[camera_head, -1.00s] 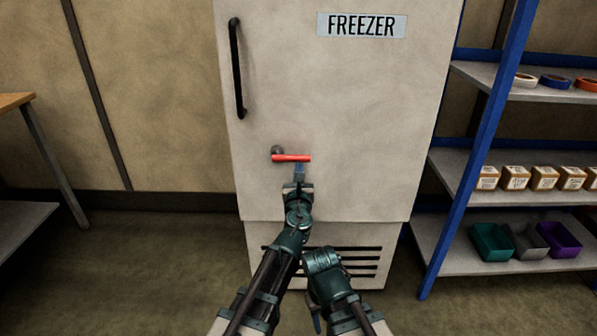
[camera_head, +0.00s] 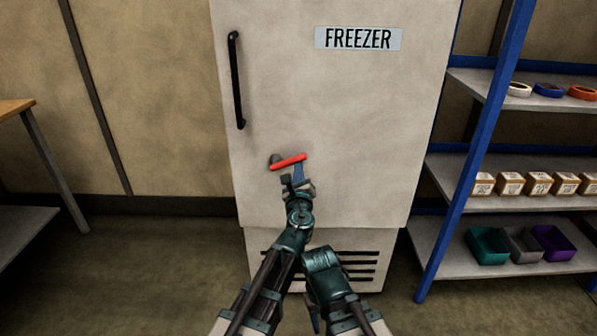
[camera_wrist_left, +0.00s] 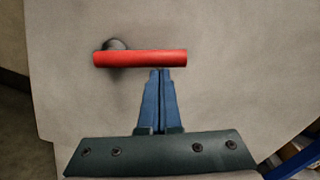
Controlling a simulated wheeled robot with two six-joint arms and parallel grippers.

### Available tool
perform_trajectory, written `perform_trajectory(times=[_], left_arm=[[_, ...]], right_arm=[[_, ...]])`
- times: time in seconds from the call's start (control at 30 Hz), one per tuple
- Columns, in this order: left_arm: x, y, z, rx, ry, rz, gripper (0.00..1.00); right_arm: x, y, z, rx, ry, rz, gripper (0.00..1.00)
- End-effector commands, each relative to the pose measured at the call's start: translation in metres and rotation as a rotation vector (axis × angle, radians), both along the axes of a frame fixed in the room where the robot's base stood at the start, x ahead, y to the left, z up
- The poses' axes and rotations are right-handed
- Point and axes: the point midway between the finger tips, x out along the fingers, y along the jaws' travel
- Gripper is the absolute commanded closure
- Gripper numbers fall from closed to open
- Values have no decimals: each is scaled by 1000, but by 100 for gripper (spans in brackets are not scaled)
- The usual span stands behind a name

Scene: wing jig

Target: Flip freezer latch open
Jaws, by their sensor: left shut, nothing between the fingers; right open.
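The white freezer (camera_head: 330,110) stands ahead with its door closed. Its red latch lever (camera_head: 288,161) sits on a dark round pivot at the lever's left end and tilts up to the right in the head view. My left gripper (camera_head: 297,172) is shut and empty, with its blue fingertips just under the lever's middle-right part. In the left wrist view the fingertips (camera_wrist_left: 159,72) lie right at the lower edge of the red latch lever (camera_wrist_left: 140,58), touching or nearly touching. My right gripper is low in front of the freezer, its fingers mostly hidden behind its own wrist (camera_head: 322,262).
A black door handle (camera_head: 236,80) is at the upper left of the freezer door. A blue-framed shelf unit (camera_head: 473,150) with boxes, tape rolls and bins stands close on the right. A table (camera_head: 15,104) is at the far left. Floor between table and freezer is clear.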

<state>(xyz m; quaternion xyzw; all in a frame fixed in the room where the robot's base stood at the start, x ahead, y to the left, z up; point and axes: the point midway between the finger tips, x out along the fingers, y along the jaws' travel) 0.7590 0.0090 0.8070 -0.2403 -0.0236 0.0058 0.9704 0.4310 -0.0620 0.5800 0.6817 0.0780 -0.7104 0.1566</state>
Motion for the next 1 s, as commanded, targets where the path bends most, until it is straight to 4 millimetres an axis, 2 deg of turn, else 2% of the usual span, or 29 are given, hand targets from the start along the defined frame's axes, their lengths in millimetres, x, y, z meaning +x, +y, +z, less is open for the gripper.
perform_trajectory(times=[0.1,0.6,0.8,1.0], left_arm=[[0,2,12,-112,-1,1,100],[0,16,38,-551,-1,2,100],[0,21,43,-668,-2,2,100],[0,24,46,-662,-1,0,100]], right_arm=[[0,0,13,2,1,-1,50],[-1,1,42,8,2,-2,50],[-1,2,48,8,2,-2,50],[-1,2,51,8,2,-2,50]])
